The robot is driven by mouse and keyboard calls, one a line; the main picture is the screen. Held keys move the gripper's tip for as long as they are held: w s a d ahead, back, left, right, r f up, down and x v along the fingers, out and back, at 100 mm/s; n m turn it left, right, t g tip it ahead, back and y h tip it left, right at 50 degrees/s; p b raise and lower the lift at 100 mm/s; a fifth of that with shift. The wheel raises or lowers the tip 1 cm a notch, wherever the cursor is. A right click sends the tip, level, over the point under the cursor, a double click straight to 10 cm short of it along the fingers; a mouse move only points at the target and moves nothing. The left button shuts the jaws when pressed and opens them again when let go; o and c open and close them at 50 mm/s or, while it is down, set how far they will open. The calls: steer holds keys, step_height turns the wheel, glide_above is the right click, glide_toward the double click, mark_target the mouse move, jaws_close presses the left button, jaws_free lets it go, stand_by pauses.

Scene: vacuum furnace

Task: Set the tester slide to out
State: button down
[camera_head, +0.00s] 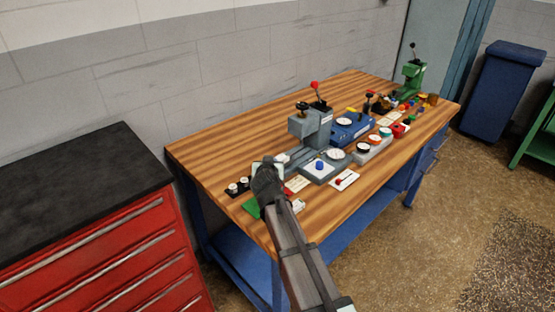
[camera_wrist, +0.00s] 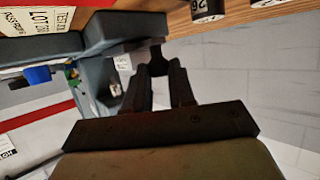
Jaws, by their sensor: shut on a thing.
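The grey tester (camera_head: 312,128) stands on the wooden bench, with a red-knobbed lever on top. Its light grey slide (camera_head: 282,158) reaches out from the tester's left side, toward my gripper (camera_head: 268,172). In the wrist view the tester's grey body (camera_wrist: 60,48) fills the upper left. My gripper (camera_wrist: 158,62) there has its fingers close together around a small dark piece (camera_wrist: 157,52) beside the grey body. The piece looks like the slide's handle, but the fingers hide most of it. In the head view my gripper and arm cover the slide's near end.
A dark block with white-topped weights (camera_head: 238,185) sits left of my gripper, and a green mat (camera_head: 250,207) lies below it. A blue instrument (camera_head: 350,127) and a tray of coloured-lid jars (camera_head: 374,147) stand to the right. A red drawer cabinet (camera_head: 95,250) is left of the bench.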

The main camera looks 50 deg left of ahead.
steer(key=shift+s, duration=0.25)
steer(key=c, duration=1.2)
jaws_free()
steer(key=v, duration=1.4)
steer(key=shift+w, duration=0.1)
